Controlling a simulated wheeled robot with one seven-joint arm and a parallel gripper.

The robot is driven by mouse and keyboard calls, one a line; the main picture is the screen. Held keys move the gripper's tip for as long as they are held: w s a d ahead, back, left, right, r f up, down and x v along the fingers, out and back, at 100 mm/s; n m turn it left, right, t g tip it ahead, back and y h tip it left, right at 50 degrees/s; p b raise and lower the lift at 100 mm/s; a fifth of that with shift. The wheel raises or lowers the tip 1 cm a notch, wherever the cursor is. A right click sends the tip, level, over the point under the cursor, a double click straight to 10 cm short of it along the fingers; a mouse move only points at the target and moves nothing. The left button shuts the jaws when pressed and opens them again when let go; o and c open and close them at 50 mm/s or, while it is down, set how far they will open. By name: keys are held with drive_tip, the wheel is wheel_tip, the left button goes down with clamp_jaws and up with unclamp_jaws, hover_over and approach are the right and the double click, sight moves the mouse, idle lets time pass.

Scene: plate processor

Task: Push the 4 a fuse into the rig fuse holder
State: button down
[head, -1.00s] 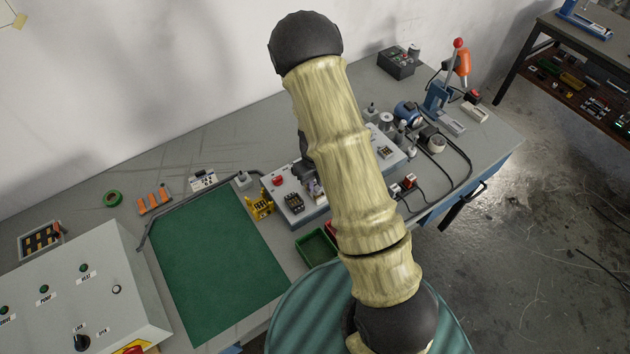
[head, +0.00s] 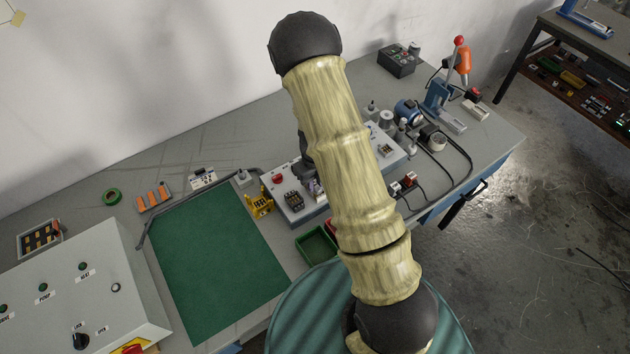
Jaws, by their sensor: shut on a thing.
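My gripper (head: 313,187) shows only in part, at the left edge of my arm, low over the test rig (head: 322,213). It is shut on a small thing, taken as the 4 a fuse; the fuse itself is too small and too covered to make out. The rig is a pale box with a red button (head: 278,179) and a dark block (head: 293,199) on its top, left of my gripper. Which part is the fuse holder, and whether the fuse touches it, I cannot tell. My forearm hides the middle of the rig.
A yellow rack (head: 260,204) stands just left of the rig, and a green bin (head: 315,245) lies in front. A wide green mat (head: 215,265) is clear. A blue motor (head: 407,112), a lever press (head: 440,95) and black cables crowd the right side.

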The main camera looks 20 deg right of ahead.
drive_tip(key=shift+f+b, duration=0.45)
drive_tip(key=shift+f, duration=0.35)
drive_tip(key=c, duration=1.2)
unclamp_jaws()
drive_tip(key=shift+c, duration=0.2)
drive_tip(key=shift+r, duration=0.1)
wheel_tip(320, 180, up, 17)
drive_tip(key=shift+r, duration=0.15)
